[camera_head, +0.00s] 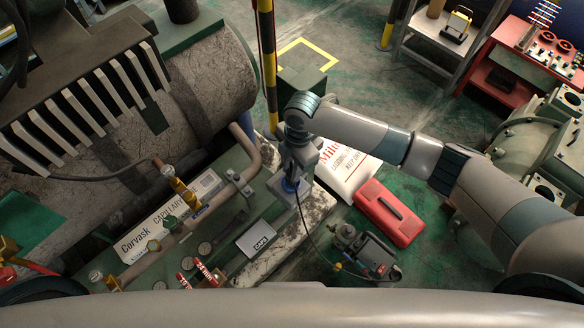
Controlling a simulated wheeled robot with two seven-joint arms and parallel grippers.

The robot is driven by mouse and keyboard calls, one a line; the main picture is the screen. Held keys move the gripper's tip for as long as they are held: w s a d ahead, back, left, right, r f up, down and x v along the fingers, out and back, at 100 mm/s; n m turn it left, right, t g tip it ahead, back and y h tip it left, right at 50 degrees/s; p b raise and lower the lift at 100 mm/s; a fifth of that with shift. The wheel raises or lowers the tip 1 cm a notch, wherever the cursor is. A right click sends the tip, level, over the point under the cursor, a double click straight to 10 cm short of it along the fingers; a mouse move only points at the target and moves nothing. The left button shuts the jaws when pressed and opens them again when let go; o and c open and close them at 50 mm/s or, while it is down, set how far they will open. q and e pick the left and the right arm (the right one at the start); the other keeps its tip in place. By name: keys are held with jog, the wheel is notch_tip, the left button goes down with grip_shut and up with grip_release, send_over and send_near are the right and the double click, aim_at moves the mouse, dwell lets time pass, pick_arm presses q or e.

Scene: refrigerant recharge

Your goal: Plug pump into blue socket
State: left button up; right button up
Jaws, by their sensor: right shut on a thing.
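My right gripper (293,172) points down over the right end of the green skid, its jaws shut on the pump's plug, which is mostly hidden by the gripper. The blue socket (290,185) shows as a small blue ring right under the fingertips. I cannot tell whether the plug is seated in it or just above it. A dark cable (308,226) runs from there down to the pump (364,250), a small dark machine standing on the floor at the lower middle. My left gripper is not in view.
A red case (388,212) and a white sack (345,172) lie on the floor right of the skid. A yellow-black post (267,70) stands behind the gripper. Gauges and brass valves (184,190) line the pipe at left. A red cart (530,60) stands at upper right.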

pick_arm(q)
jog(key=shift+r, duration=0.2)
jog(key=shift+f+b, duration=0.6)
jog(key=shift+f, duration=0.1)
pick_arm(e)
jog(key=shift+f, duration=1.6)
jog(key=o, duration=1)
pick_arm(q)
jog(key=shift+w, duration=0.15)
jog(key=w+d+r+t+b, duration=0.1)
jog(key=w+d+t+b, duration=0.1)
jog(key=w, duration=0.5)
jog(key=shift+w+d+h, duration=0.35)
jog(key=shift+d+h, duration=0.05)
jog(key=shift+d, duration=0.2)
pick_arm(e)
jog(key=r, duration=0.5)
jog(key=w+d+r, duration=0.1)
jog(key=r, duration=1.1)
jog(key=shift+w+d+r, duration=0.15)
jog(key=shift+d, duration=0.2)
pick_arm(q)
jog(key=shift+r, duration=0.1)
